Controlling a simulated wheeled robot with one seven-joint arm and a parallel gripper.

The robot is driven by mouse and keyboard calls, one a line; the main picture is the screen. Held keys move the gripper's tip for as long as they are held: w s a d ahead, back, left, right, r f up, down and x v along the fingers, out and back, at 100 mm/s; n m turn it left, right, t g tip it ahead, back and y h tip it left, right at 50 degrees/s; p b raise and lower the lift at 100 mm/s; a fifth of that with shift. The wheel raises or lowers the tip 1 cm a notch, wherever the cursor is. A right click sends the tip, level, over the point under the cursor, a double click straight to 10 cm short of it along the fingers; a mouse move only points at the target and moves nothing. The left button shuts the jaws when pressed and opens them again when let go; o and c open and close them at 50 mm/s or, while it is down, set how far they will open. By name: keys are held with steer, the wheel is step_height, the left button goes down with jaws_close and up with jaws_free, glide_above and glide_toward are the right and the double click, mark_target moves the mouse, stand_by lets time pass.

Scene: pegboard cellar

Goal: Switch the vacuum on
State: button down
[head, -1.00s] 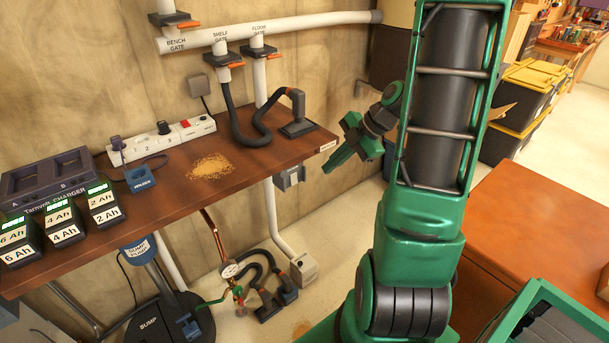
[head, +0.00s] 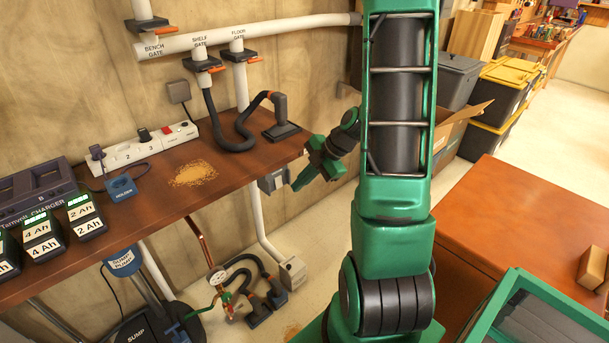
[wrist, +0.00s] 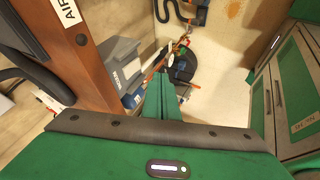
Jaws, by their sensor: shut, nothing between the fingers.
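No vacuum body can be made out in either view. A grey box (head: 272,181) hangs under the right end of the workbench (head: 225,180); it shows larger in the wrist view (wrist: 121,62), with a small label I cannot read surely. My gripper (head: 298,185) is shut and empty, just right of this box and below the bench corner. In the wrist view my gripper (wrist: 160,88) points down past the box toward the floor. A white power strip (head: 145,150) on the bench has a red switch and two plugs in it.
White duct pipe (head: 270,32) with floor gate (head: 238,56), shelf gate (head: 203,64) and bench gate runs along the wall. A black hose (head: 238,145) ends in a nozzle (head: 283,130) on the bench. Sawdust (head: 194,173) lies there. An orange-brown cabinet (head: 510,225) stands right.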

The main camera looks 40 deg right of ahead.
mark_target(278, 186)
steer(key=w, duration=0.1)
steer(key=w+f, duration=0.1)
steer(key=w+a+f, duration=0.1)
steer(key=w, duration=0.1)
steer(key=shift+w+f, duration=0.1)
steer(key=shift+w, duration=0.35)
steer(key=shift+w+f, duration=0.1)
steer(key=shift+w, duration=0.1)
steer(key=shift+r, duration=0.2)
steer(key=shift+r, duration=0.65)
